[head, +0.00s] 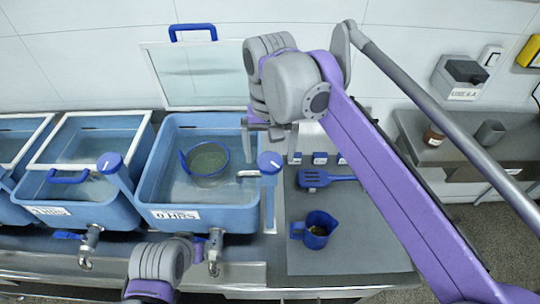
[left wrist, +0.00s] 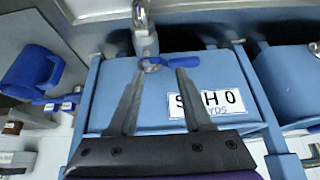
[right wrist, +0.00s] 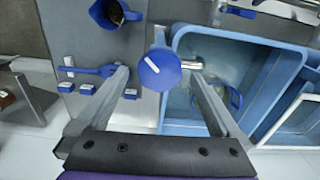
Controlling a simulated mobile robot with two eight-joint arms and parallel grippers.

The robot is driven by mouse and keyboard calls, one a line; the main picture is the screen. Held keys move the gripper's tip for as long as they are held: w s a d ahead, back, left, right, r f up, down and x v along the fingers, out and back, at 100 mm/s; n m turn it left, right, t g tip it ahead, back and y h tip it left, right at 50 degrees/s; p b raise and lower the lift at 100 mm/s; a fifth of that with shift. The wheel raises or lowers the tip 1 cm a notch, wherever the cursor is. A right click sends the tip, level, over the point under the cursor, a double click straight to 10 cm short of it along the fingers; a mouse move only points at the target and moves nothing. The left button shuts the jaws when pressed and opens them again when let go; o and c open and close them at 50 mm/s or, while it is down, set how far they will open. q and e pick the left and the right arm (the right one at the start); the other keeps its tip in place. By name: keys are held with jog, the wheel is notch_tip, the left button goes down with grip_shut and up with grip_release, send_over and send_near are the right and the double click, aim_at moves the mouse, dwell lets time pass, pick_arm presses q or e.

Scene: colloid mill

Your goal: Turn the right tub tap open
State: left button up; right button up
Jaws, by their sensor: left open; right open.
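The right tub (head: 150,190) is blue, labelled "0 HRS", with water and a dark round basket (head: 207,160) inside. At its right rim stands a tap with a round blue knob (head: 270,162) and a metal spout pointing over the tub. My right gripper (head: 270,130) is open above this knob; in the right wrist view the knob (right wrist: 160,70) shows between the fingers, with no clear contact. A metal outlet tap (head: 215,250) with a blue lever (left wrist: 156,63) is on the tub's front. My left gripper (left wrist: 160,74) is open, its fingertips near that lever; contact is unclear.
A grey mat to the right holds a blue jug (head: 316,230) and a blue slotted spatula (head: 325,178). Another tub with a similar blue-knobbed tap (head: 110,162) stands to the left. A clear panel with a blue handle (head: 193,32) stands behind.

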jog(key=shift+f, duration=0.75)
jog(key=c, duration=1.3)
jog(key=shift+o, duration=0.2)
